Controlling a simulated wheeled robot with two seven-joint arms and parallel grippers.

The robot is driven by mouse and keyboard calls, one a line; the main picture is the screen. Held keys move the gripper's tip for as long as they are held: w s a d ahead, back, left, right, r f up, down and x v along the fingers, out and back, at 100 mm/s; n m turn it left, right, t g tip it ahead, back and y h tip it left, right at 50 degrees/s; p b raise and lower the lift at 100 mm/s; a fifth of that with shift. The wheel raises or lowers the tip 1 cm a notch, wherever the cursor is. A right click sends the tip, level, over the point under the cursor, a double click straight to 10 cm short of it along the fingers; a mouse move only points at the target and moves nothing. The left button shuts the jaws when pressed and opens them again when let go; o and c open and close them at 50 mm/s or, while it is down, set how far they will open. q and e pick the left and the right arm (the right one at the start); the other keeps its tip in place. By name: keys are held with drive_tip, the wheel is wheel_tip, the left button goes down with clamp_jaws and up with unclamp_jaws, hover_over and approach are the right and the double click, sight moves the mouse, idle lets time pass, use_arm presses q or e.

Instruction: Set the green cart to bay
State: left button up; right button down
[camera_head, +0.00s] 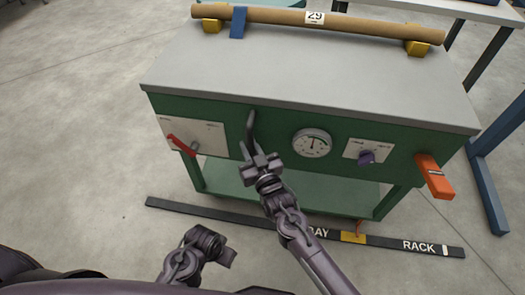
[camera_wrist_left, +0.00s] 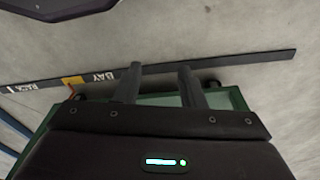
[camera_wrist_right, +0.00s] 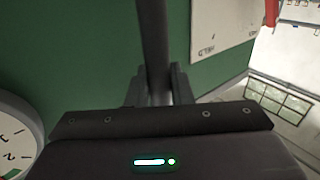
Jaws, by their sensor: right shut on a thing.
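The green cart (camera_head: 277,130) stands before me, with a grey top and an open lower shelf. A dark upright handle (camera_head: 249,124) is on its front. My right gripper (camera_head: 250,155) is shut on this handle, and the bar (camera_wrist_right: 154,45) runs between its fingers in the right wrist view. A dark floor strip (camera_head: 195,209) lies along the cart's front, marked BAY and RACK. An orange pointer (camera_head: 359,227) stands over the yellow patch (camera_head: 353,237) between the two words. My right arm partly covers BAY. My left gripper (camera_wrist_left: 158,85) is open and empty, low in front of the cart.
A brown roll (camera_head: 280,16) lies on top. A blue frame (camera_head: 489,190) stands close on the right. Floor at left is clear.

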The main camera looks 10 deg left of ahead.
use_arm(q)
drive_tip(key=shift+r, duration=0.55)
use_arm(e)
drive_tip(key=shift+a, duration=0.65)
drive_tip(key=c, duration=1.3)
unclamp_jaws()
drive_tip(key=shift+c, duration=0.2)
